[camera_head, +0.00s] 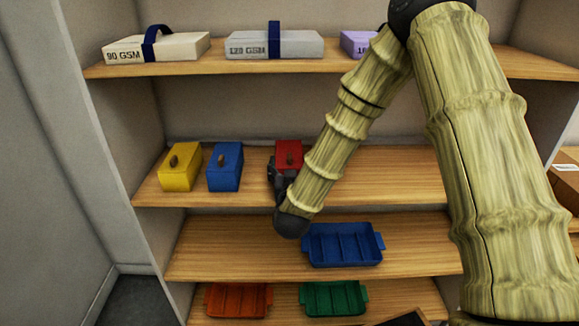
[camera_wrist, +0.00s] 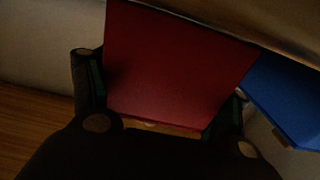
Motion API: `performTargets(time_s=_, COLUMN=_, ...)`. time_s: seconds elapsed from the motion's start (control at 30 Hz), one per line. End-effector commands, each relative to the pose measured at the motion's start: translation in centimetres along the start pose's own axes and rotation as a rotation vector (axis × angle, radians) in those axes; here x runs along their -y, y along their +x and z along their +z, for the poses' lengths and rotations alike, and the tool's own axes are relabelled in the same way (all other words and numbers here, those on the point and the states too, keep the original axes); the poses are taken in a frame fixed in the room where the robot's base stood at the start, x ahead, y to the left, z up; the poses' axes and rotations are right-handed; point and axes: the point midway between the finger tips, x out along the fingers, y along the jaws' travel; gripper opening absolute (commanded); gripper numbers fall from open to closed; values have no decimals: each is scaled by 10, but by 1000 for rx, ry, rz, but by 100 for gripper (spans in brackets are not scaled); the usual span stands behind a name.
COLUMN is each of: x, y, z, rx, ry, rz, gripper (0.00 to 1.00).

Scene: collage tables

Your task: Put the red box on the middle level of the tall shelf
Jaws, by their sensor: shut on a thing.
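The red box (camera_head: 289,150) is at the level of the tall shelf (camera_head: 400,178) that holds a yellow box (camera_head: 180,168) and a blue box (camera_head: 225,166), to the right of both. My gripper (camera_head: 281,176) is at its front, partly hidden by my arm. In the wrist view the red box (camera_wrist: 175,70) fills the space between the two fingers, and my gripper (camera_wrist: 165,105) is shut on it. I cannot tell whether the underside of the red box touches the board. The blue box (camera_wrist: 290,100) shows at the right edge of the wrist view.
Paper packs, one white (camera_head: 157,48) and one grey (camera_head: 275,45), lie on the board above. A blue tray (camera_head: 343,246) is on the board below. Orange (camera_head: 238,300) and green (camera_head: 334,299) trays are at the bottom. The board right of the red box looks bare, partly hidden by my arm.

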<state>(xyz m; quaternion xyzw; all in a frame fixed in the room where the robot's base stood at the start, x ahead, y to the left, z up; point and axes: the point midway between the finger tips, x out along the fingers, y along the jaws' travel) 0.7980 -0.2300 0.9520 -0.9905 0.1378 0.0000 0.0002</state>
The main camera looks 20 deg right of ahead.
Motion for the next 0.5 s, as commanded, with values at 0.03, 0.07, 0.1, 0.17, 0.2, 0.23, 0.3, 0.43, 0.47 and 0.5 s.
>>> performTargets(time_s=0.03, x=0, y=0, z=1, rx=0, ry=0, rz=0, gripper=51)
performTargets(time_s=0.07, x=0, y=0, z=2, rx=0, ry=0, rz=0, gripper=51)
performTargets(time_s=0.1, x=0, y=0, z=3, rx=0, ry=0, rz=0, gripper=51)
performTargets(time_s=0.17, x=0, y=0, z=3, rx=0, ry=0, rz=0, gripper=84)
performTargets(time_s=0.2, x=0, y=0, z=2, rx=0, ry=0, rz=0, gripper=91)
performTargets(time_s=0.23, x=0, y=0, z=2, rx=0, ry=0, rz=0, gripper=96)
performTargets(time_s=0.3, x=0, y=0, z=2, rx=0, ry=0, rz=0, gripper=98)
performTargets(time_s=0.43, x=0, y=0, z=2, rx=0, ry=0, rz=0, gripper=98)
performTargets(time_s=0.47, x=0, y=0, z=2, rx=0, ry=0, rz=0, gripper=98)
performTargets(time_s=0.5, x=0, y=0, z=2, rx=0, ry=0, rz=0, gripper=98)
